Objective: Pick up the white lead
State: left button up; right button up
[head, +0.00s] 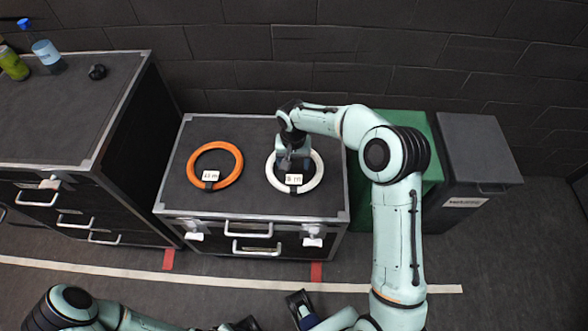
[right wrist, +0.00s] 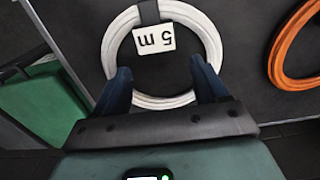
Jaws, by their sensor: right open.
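The white lead (head: 318,172) is a coiled ring lying flat on the right part of the black case top, with a dark strap and a white tag. The tag reads "5 m" in the right wrist view, where the white lead (right wrist: 211,42) also shows. My right gripper (head: 291,162) is over this ring, pointing down. In the right wrist view my right gripper (right wrist: 160,72) has its two blue fingers apart, one near each side of the ring, with nothing gripped; contact cannot be told. My left gripper is low in the head view, partly cut off, its jaws unclear.
An orange coiled lead (head: 238,165) with a tag lies left of the white one. A green box (head: 410,190) and a dark bin (head: 480,150) stand to the right. A taller case (head: 75,105) on the left carries bottles. A dark brick wall is behind.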

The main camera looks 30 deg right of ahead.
jog(key=f, duration=0.6)
jog(key=shift+s+f, duration=0.2)
jog(key=shift+f, duration=0.05)
jog(key=c, duration=1)
jog(key=shift+r, duration=0.1)
grip_shut()
